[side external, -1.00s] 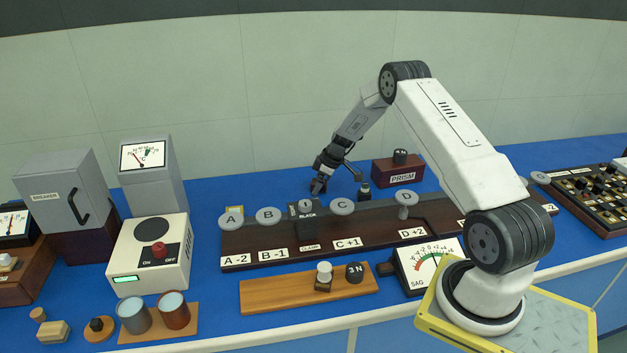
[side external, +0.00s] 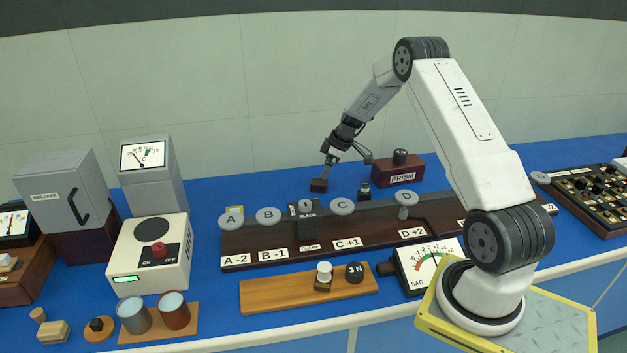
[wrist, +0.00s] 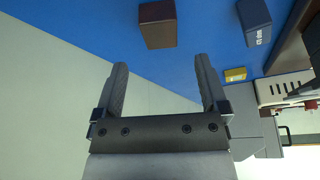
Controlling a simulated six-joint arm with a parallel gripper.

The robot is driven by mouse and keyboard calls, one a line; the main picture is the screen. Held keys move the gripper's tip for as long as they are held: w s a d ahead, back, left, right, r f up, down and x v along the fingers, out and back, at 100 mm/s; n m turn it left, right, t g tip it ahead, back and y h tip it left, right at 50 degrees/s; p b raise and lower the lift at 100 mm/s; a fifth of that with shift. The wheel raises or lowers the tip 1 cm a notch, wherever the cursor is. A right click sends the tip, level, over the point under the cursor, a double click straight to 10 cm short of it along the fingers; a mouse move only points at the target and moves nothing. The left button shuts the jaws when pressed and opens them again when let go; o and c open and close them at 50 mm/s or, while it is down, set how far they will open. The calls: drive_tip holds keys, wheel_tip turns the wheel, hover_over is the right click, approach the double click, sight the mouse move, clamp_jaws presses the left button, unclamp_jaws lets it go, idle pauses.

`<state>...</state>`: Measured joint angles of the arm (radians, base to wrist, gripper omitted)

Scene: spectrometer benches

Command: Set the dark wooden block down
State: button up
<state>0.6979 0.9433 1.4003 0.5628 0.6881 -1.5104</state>
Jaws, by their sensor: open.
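The dark wooden block (side external: 319,186) stands on the blue bench top behind the long dark rail, towards the back wall. In the wrist view the same brown block (wrist: 157,25) lies beyond the fingertips, between their lines and apart from them. My gripper (side external: 327,171) is just above the block in the side view. In the wrist view my gripper (wrist: 157,60) has its two fingers wide apart with nothing between them.
The dark rail (side external: 270,240) with lettered discs runs in front of the block. A small dark bottle-like item (side external: 364,191) and the PRISM box (side external: 398,173) stand to the right. A blue-grey block (wrist: 255,20) and a yellow piece (wrist: 235,74) show in the wrist view.

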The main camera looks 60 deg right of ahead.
drive_tip(key=shift+v, duration=2.9)
drive_tip(key=shift+a, duration=0.15)
drive_tip(key=s+a+r, duration=0.1)
drive_tip(key=a, duration=0.5)
drive_tip(key=s+a+r+m+g, duration=0.1)
drive_tip(key=a, duration=0.5)
drive_tip(key=s+a+r+m+h, duration=0.1)
drive_tip(key=s+a, duration=0.1)
drive_tip(key=a, duration=0.5)
drive_tip(key=shift+r+g, duration=0.35)
drive_tip(key=shift+g, duration=0.05)
drive_tip(key=s+a+m, duration=0.2)
drive_tip(key=s+a, duration=1.1)
drive_tip(key=shift+s+a+m+h, duration=0.2)
drive_tip(key=shift+a+m+h, duration=0.1)
drive_tip(key=shift+a+h, duration=0.1)
